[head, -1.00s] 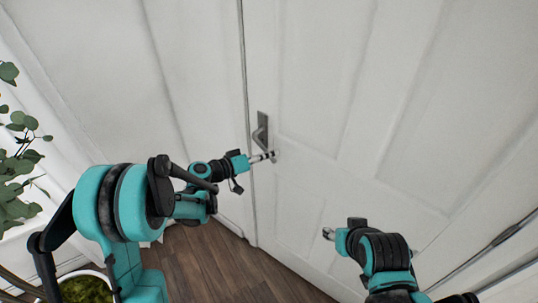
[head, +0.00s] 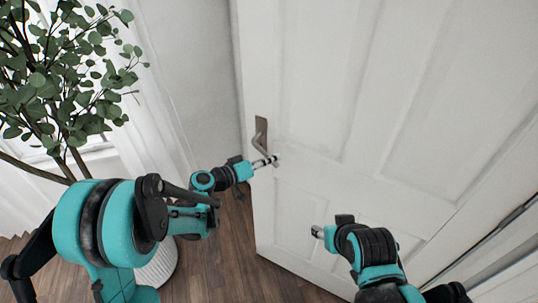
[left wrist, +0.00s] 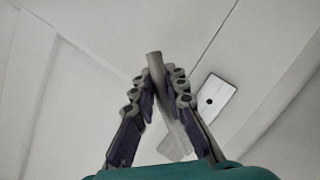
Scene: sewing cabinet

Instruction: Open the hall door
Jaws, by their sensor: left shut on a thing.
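The white panelled hall door (head: 330,110) fills the right of the head view. Its free left edge stands apart from the wall, so it is ajar. The metal lever handle (head: 260,133) is near that edge. My left gripper (head: 268,161) is shut on the lever; in the left wrist view its fingers (left wrist: 160,85) close around the lever bar (left wrist: 155,65), beside a metal plate with a dark hole (left wrist: 210,100). My right gripper (head: 318,232) is low in front of the door, apart from the handle; its jaws are too small to read.
A leafy plant (head: 75,75) in a pale ribbed pot (head: 160,266) stands at the left, partly behind my left arm. The wall (head: 195,75) is left of the door edge. Bare wooden floor (head: 225,255) lies below the door.

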